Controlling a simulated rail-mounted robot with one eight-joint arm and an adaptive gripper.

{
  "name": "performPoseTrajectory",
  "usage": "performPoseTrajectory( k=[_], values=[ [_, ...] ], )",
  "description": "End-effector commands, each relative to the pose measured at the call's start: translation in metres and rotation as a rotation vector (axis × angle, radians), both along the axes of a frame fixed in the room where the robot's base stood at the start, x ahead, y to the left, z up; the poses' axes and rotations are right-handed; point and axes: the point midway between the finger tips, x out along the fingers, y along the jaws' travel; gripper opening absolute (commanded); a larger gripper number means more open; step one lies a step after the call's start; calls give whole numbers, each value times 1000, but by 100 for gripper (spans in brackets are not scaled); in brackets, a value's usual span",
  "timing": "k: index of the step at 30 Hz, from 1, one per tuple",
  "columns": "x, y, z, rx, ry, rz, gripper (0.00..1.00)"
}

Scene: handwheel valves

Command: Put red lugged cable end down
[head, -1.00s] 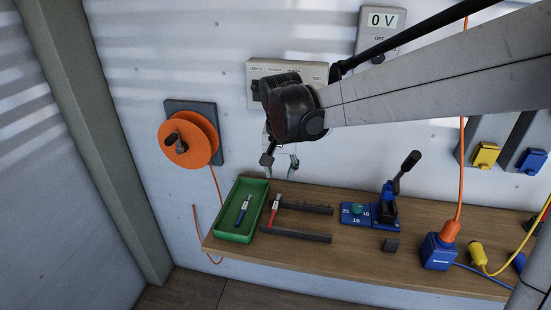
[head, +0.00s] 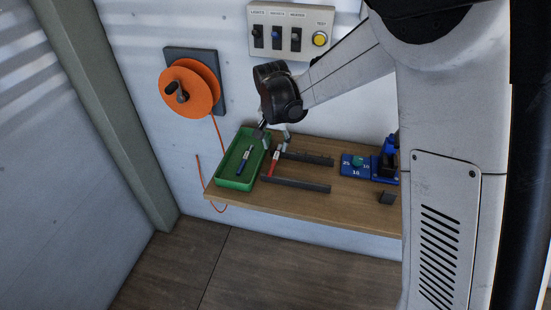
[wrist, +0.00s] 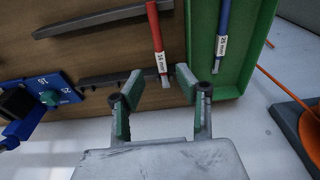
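The red lugged cable end (head: 274,163) lies on the wooden bench beside the green tray, across the left ends of two black bars. In the wrist view the red cable end (wrist: 157,38) carries a white 16 mm label and its lug points toward my gripper. My gripper (wrist: 159,86) is open, with one fingertip on each side of the lug and apart from it. In the head view my gripper (head: 274,134) is over the back of the bench, near the far end of the red cable end.
The green tray (head: 223,178) holds a blue cable end (head: 244,161) labelled 25 mm. Two black bars (head: 300,184) lie to the right of the tray. A blue block and press (head: 356,166) stand further right. An orange reel (head: 190,90) and a switch panel (head: 290,32) are on the wall.

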Motion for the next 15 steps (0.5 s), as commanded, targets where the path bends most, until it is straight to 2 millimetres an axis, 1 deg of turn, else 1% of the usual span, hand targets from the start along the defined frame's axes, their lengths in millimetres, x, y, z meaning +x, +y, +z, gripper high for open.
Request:
performPoseTrajectory(
  k=[5, 12, 15],
  values=[
    [1, 0, -9, 0, 0, 0, 33],
    [4, 1, -40, 0, 0, 0, 33],
    [5, 1, -50, 0, 0, 0, 33]
  ],
)
